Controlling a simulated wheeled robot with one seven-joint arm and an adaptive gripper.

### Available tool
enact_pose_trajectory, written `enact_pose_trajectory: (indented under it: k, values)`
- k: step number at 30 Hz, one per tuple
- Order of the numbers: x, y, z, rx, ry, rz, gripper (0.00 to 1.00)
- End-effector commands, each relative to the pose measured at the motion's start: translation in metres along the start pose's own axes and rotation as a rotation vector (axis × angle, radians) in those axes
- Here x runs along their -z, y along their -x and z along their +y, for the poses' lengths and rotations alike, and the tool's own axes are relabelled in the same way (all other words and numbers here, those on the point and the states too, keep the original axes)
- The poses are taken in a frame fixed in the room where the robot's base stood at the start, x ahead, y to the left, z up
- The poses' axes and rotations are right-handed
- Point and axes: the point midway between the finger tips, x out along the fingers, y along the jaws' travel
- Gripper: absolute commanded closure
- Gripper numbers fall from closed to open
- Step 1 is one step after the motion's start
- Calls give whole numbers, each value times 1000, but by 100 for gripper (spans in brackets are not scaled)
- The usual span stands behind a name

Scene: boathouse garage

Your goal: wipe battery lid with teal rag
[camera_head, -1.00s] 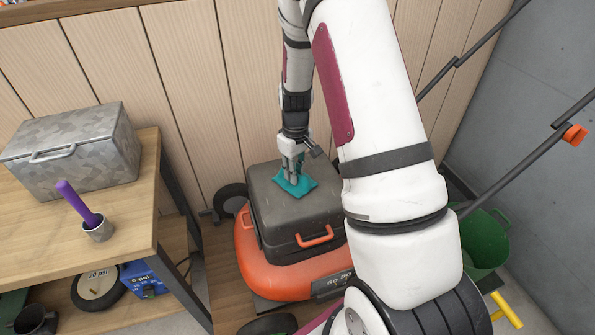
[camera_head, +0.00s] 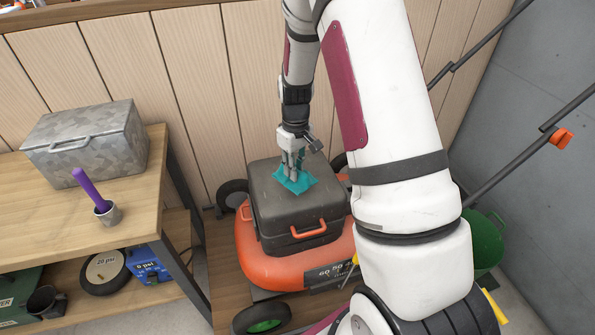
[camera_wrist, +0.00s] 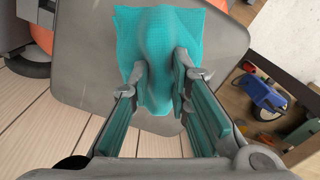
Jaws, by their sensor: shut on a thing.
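The dark grey battery lid (camera_head: 270,198) is the top of a box with an orange handle, mounted on an orange mower. My gripper (camera_head: 292,168) points down over the lid's middle and is shut on the teal rag (camera_head: 300,184). The rag spreads out at the fingertips and appears to lie on the lid; exact contact is hard to tell. In the wrist view, my gripper (camera_wrist: 160,82) pinches a bunched fold of the rag (camera_wrist: 130,40), with its corners spread over the grey lid (camera_wrist: 75,65).
A wooden bench (camera_head: 50,228) at left holds a metal box (camera_head: 85,145) and a cup (camera_head: 108,213) with a purple-handled tool. A blue device (camera_head: 148,265) sits on its lower shelf. The mower's dark handle bars (camera_head: 505,155) rise at right near a green bucket (camera_head: 487,243).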

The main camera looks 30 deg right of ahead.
Motion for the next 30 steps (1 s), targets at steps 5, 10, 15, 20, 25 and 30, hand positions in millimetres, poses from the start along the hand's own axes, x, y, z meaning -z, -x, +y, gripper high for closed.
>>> enact_pose_trajectory:
  k: [5,10,15,20,25,30]
  values:
    - [-4,18,-4,0,2,0,100]
    - [-6,33,-7,-1,2,0,100]
    - [-7,38,-9,0,1,0,100]
    - [-6,38,-8,0,1,0,100]
    - [-6,38,-8,0,1,0,100]
    - [-7,37,-8,0,1,0,100]
